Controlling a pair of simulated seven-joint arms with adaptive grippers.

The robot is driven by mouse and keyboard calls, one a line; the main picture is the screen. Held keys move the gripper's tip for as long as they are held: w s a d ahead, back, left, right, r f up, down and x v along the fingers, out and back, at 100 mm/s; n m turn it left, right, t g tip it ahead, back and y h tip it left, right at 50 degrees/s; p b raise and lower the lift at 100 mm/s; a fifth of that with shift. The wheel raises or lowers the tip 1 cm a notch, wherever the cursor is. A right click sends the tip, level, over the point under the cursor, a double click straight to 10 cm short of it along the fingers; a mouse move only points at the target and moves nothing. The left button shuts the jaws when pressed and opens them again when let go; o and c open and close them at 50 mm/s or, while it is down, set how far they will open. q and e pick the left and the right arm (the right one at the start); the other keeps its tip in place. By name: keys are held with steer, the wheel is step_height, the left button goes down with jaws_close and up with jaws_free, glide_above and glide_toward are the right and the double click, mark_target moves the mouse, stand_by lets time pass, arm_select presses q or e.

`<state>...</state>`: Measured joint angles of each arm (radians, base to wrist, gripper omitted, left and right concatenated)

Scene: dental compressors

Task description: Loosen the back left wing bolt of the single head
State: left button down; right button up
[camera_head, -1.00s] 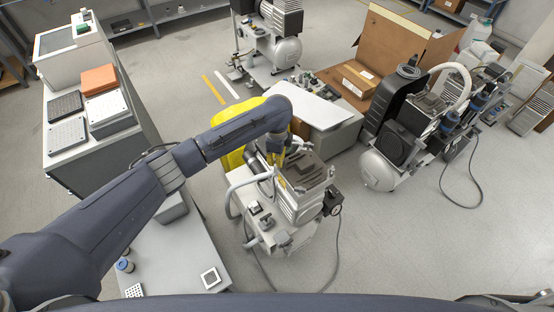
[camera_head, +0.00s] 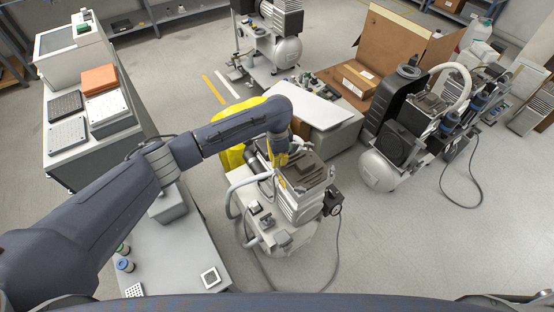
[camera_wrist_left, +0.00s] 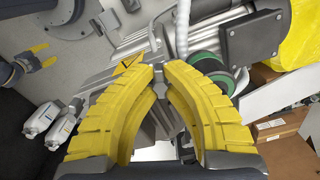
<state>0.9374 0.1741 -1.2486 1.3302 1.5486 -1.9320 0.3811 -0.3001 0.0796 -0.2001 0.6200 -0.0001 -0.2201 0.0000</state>
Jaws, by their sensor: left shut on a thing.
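The single-head compressor (camera_head: 300,195) stands on the floor at the centre of the head view, its grey finned head on top. My left gripper (camera_head: 279,172) reaches down onto the back left side of that head. In the left wrist view its yellow fingers (camera_wrist_left: 159,74) meet at their tips around a small grey wing bolt (camera_wrist_left: 160,88). The fingers hide part of the bolt, and I cannot tell how far it is unscrewed. My right gripper (camera_wrist_left: 42,57) shows at the left of the wrist view, with its yellow fingers apart and empty. It is out of the head view.
A yellow object (camera_head: 232,158) stands just behind the compressor. A grey table (camera_head: 180,262) is to its left and an open cardboard box (camera_head: 398,50) behind right. Another compressor (camera_head: 392,160) stands to the right. A hose (camera_wrist_left: 182,28) runs close to the left fingers.

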arm_select(q)
steer(key=n, duration=1.2)
steer(key=shift+d, duration=0.1)
stand_by(0.4)
steer(key=c, duration=1.5)
jaws_free()
